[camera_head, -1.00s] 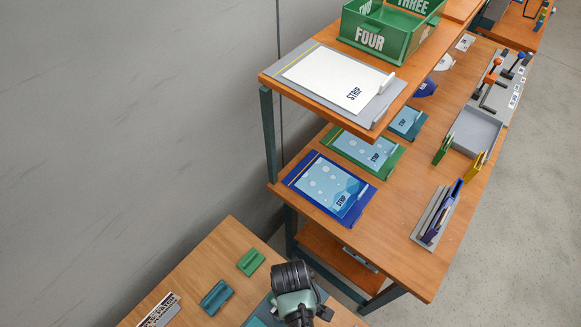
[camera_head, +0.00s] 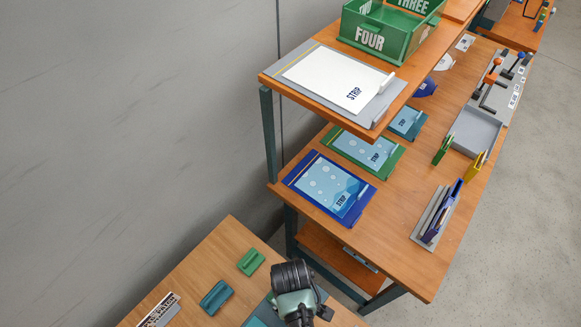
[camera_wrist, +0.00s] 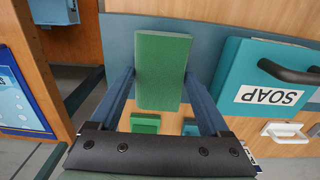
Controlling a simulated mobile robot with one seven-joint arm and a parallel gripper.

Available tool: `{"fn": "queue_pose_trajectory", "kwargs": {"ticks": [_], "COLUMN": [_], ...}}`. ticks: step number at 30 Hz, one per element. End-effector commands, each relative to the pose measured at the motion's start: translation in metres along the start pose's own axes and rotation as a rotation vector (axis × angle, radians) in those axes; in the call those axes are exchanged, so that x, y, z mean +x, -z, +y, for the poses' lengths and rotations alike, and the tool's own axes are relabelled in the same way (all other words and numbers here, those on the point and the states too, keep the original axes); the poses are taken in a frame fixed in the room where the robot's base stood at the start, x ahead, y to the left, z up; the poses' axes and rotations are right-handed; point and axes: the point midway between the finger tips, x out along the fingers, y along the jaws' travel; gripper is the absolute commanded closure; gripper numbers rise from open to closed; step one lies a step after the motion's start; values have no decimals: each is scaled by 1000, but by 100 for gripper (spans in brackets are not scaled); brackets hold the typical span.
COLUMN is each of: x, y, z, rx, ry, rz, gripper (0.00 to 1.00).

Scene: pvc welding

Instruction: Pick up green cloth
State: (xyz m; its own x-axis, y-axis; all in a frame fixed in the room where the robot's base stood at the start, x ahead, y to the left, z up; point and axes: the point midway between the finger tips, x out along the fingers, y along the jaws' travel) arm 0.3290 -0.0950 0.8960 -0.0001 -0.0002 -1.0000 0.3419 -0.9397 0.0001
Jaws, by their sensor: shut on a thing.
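My gripper (camera_wrist: 162,85) is shut on a green cloth (camera_wrist: 162,65), a flat, block-like rectangle between the two blue-grey fingers in the wrist view. Behind and below it in that view, a smaller green piece (camera_wrist: 145,123) and a blue-teal piece (camera_wrist: 191,128) lie on wood. The head view shows a green piece (camera_head: 251,262) and a teal piece (camera_head: 216,298) lying on the lower-left table. My gripper's fingers and the held cloth do not show in the head view.
In the wrist view a teal SOAP box (camera_wrist: 265,80) with a black handle stands close at right. In the head view a wooden shelf unit (camera_head: 400,235) holds STRIP boards and a green bin (camera_head: 392,28). A grey wall (camera_head: 130,120) rises at left.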

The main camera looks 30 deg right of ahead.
Motion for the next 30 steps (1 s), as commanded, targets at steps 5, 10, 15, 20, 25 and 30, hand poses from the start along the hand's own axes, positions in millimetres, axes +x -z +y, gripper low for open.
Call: {"fn": "queue_pose_trajectory", "kwargs": {"ticks": [5,10,15,20,25,30], "x": [-17,-48,-76,-92,-97,-96], "y": [0,1,1,0,0,0], "z": [0,1,1,0,0,0], "rx": [0,0,1,1,1,1], "ry": [-2,-3,-2,0,0,0], "rz": [2,4,3,1,0,0], "gripper": [74,74,74,74,74,22]}}
